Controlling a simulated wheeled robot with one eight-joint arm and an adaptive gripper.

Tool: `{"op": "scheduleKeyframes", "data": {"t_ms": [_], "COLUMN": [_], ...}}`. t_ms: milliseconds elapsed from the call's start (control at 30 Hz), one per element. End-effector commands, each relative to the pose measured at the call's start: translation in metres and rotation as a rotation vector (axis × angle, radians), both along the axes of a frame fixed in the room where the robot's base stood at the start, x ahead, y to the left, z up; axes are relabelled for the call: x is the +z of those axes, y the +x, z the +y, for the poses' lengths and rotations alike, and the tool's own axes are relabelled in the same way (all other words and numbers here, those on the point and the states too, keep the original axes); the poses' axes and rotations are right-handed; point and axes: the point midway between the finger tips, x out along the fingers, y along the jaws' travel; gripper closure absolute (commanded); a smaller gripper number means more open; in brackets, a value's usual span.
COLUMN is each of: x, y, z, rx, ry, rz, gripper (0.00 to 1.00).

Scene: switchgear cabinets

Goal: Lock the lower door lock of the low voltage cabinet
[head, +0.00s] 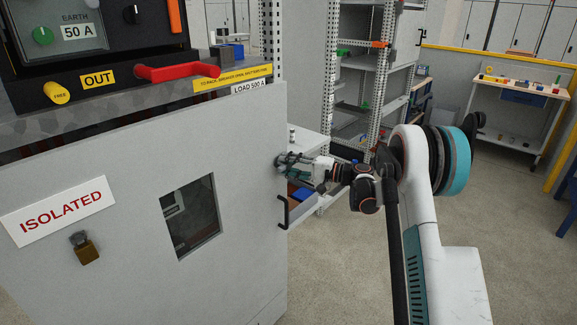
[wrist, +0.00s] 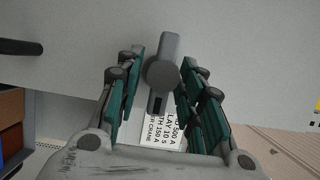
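The low voltage cabinet door (head: 120,200) is a light grey panel filling the left of the head view. It looks closed, though its edge is only partly visible. In the wrist view a grey lock (wrist: 162,72) with a round hub and an elongated bar stands on the door. My gripper (wrist: 161,62) has its green-padded fingers on both sides of the lock, with small gaps. It is open around the lock, not visibly clamped on it. In the head view my gripper (head: 284,162) is at the door's right edge, above the black handle (head: 284,212), and hides the lock.
A red lever (head: 178,72) and a yellow knob (head: 56,92) stick out above the door. An ISOLATED sign (head: 58,212) and a padlock (head: 85,247) are on the door. Open racks (head: 365,80) stand behind my arm. A workbench (head: 515,88) is at the far right.

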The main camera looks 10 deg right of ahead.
Motion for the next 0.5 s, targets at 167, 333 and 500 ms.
{"op": "scheduleKeyframes", "data": {"t_ms": [167,333,500], "x": [0.000,0.000,-0.001], "y": [-0.007,-0.024,-0.042], "z": [-0.013,-0.041,-0.070], "rx": [-0.002,-0.005,-0.003], "ry": [0.000,0.000,0.000], "rz": [0.000,0.000,0.000], "gripper": [0.65,0.65,0.65]}}
